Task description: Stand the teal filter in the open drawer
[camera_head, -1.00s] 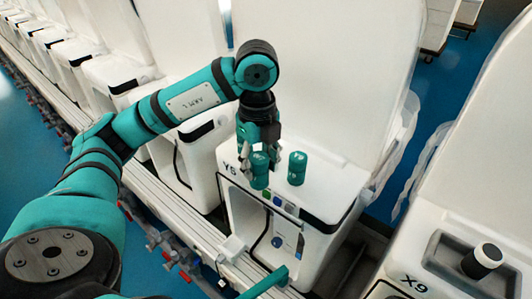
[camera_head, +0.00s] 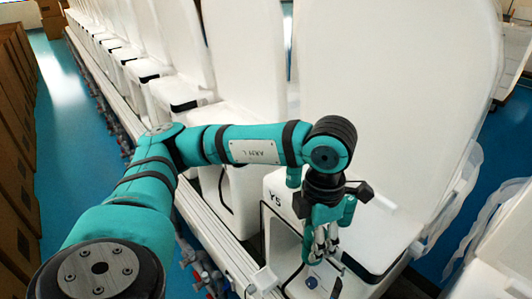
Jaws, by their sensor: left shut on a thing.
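My left gripper (camera_head: 326,250) points down in front of the white Y5 unit, at its open front. Its fingers are close together and shut on a filter, which is mostly hidden by the fingers. The drawer cannot be told apart clearly behind the gripper. My right gripper is not in view.
The white unit (camera_head: 277,200) has a tall back panel (camera_head: 400,100) behind it. A blue knob (camera_head: 312,282) sits low in its front opening. A white rail (camera_head: 215,235) runs along the left. Another white unit (camera_head: 490,265) stands at the right.

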